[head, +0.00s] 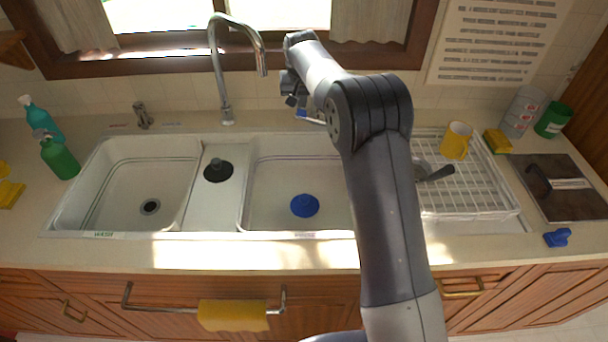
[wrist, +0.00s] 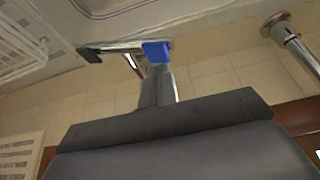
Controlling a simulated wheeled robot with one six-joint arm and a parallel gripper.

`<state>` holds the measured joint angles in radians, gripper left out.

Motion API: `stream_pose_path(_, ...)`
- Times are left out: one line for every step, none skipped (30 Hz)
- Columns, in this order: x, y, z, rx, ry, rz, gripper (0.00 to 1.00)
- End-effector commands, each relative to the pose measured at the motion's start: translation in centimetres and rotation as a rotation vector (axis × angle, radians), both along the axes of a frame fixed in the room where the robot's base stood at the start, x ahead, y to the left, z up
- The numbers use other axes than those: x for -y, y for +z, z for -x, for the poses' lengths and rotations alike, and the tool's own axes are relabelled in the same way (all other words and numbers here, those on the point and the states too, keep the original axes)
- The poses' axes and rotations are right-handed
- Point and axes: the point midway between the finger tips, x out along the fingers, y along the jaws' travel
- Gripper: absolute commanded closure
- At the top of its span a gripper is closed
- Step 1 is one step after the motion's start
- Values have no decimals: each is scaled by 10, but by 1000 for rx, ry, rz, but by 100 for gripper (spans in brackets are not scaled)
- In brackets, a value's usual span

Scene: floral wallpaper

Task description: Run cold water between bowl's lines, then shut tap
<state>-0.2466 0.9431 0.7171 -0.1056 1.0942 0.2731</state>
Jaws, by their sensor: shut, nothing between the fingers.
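The sink has a left bowl (head: 126,190) with an open drain and a right bowl (head: 270,190) with a blue plug (head: 305,205) in its floor. My gripper (head: 299,110) is shut, behind the right bowl at a chrome lever (head: 314,120). In the wrist view my gripper (wrist: 157,55) overlaps the lever (wrist: 110,46); a blue block shows at the fingertips. I cannot tell whether they touch.
A black plug (head: 218,170) lies on the ledge between bowls. A small tap fitting (head: 142,115) stands behind the left bowl. A white rack (head: 470,205) with a yellow mug (head: 456,140) is at right. Green (head: 60,158) and teal (head: 38,118) bottles stand at left. My arm hides part of the right bowl.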

Motion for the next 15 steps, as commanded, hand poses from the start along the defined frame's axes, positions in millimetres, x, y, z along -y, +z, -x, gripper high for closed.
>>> stream_pose_path(0,0,0,0,0,0,100)
stream_pose_path(0,0,0,0,0,0,100)
stream_pose_path(0,0,0,0,0,0,100)
stream_pose_path(0,0,0,0,0,0,100)
stream_pose_path(0,0,0,0,0,0,100)
stream_pose_path(0,0,0,0,0,0,100)
stream_pose_path(0,0,0,0,0,0,100)
stream_pose_path(0,0,0,0,0,0,100)
stream_pose_path(0,0,0,0,0,0,100)
stream_pose_path(0,0,0,0,0,0,100)
stream_pose_path(0,-1,0,0,0,0,100)
stream_pose_path(0,-2,0,0,0,0,100)
stream_pose_path(0,-3,0,0,0,0,100)
stream_pose_path(0,-4,0,0,0,0,100)
stream_pose_path(0,-6,0,-1,0,0,100)
